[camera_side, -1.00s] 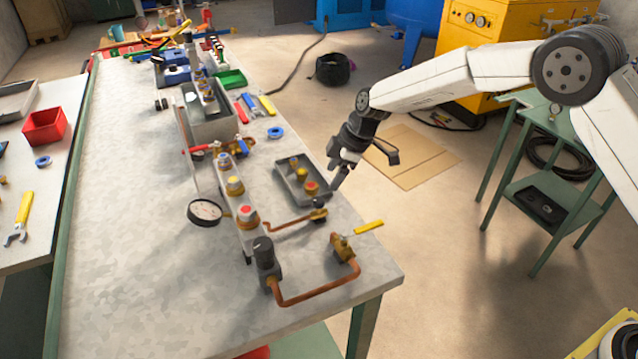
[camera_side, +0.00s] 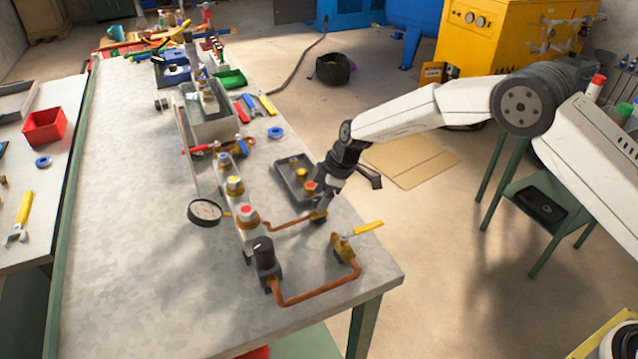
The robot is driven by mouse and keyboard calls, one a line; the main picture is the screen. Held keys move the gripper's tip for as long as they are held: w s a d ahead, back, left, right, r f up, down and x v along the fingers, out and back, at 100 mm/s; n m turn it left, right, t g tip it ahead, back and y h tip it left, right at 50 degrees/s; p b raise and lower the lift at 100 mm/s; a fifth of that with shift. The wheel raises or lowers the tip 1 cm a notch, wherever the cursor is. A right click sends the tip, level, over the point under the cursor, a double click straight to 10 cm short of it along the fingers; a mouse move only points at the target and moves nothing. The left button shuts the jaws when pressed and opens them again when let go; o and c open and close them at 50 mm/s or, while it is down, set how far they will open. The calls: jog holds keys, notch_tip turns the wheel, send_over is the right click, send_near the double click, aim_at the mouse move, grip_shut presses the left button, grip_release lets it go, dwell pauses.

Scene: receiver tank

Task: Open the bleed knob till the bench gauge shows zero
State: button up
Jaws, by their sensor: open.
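The bench gauge (camera_side: 204,212) is a round white dial with a dark rim, to the left of the valve row. Its needle is too small to read. My gripper (camera_side: 320,201) is open, its fingers pointing down at a small brass fitting (camera_side: 317,216) where the upper copper pipe ends. A small dark knob sits on that fitting and looks like the bleed knob. My fingers now hide most of it. I cannot tell whether they touch it or stand around it.
A yellow-handled valve (camera_side: 343,247) stands just below right of my gripper. A black-capped block (camera_side: 264,258) joins it by a copper pipe (camera_side: 318,293). The bench's left half (camera_side: 130,220) is clear.

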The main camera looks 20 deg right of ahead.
jog(key=shift+a+f, duration=0.1)
jog(key=shift+f, duration=0.1)
grip_shut()
jog(key=shift+m, duration=0.3)
